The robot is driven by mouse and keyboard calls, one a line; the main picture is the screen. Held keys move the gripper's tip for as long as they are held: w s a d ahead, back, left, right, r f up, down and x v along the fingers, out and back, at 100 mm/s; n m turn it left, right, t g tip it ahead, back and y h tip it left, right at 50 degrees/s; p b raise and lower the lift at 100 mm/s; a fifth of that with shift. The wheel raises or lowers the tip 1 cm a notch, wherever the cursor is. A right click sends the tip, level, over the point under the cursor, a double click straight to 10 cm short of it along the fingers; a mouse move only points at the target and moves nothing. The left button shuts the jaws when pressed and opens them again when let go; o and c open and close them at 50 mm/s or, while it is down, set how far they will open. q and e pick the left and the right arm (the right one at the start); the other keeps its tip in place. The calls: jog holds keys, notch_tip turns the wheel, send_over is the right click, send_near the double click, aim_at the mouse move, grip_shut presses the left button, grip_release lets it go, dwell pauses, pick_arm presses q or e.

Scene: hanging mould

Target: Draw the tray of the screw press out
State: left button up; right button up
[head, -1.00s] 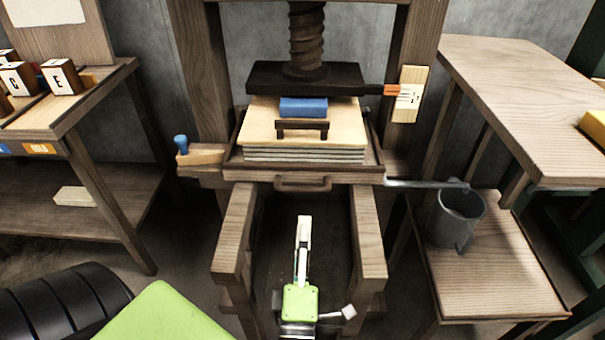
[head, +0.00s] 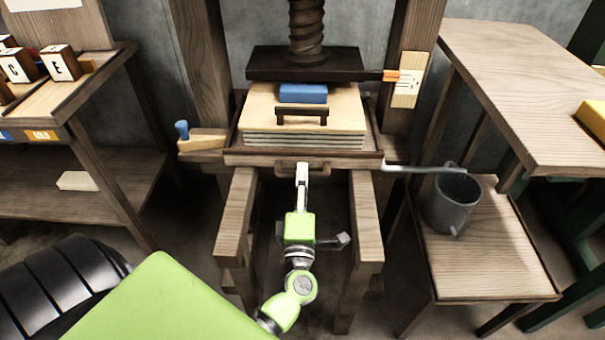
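The screw press stands in the middle of the head view, with its dark platen (head: 305,64) under a thick wooden screw (head: 306,30). Its shallow wooden tray (head: 245,158) sits beneath the platen, at the back of two wooden rails (head: 235,215). On the tray are a stack of grey sheets, a pale board (head: 260,112) with a dark handle, and a blue block (head: 303,93). The tray's front handle (head: 322,170) is partly covered by my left gripper (head: 302,172). The fingers reach it edge-on, so grip and contact are unclear. My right gripper is out of view.
A metal spout (head: 420,168) leads from the tray's right corner to a grey bucket (head: 453,203) on a low table (head: 500,250). A blue-knobbed wooden piece (head: 202,141) sticks out at left. Side tables flank the press. The space between the rails holds my arm.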

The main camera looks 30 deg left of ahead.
pick_arm(q)
jog(key=shift+w+a+r, duration=0.15)
jog(key=shift+w+a, duration=0.25)
jog(key=shift+w, duration=0.2)
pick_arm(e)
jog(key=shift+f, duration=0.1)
pick_arm(q)
grip_shut()
